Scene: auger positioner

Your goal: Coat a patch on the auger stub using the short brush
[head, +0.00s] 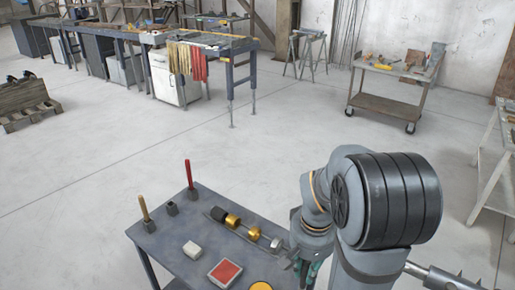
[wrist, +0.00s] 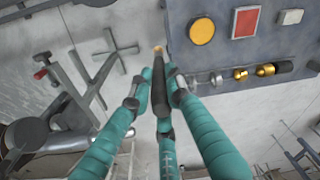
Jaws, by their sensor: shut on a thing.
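My gripper (wrist: 157,92), with teal fingers, is shut on a dark, slim tool with a tan tip, apparently the short brush (wrist: 159,78). The tip points away from the palm, over the floor beside the table edge. In the head view my gripper (head: 308,268) is at the table's right side, partly hidden by my arm, and the brush cannot be made out. A grey metal shaft (head: 438,276) at the lower right, partly behind my arm, may be the auger stub. Grey machinery with a large dark cylinder (wrist: 28,135) shows at the left of the wrist view.
The small table (head: 165,240) holds an upright wooden-handled tool (head: 144,208), a red-handled tool (head: 189,175), an empty holder (head: 172,208), black-and-gold parts (head: 233,221), a white block (head: 192,250), a red pad (head: 225,272) and a yellow disc (head: 261,286).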

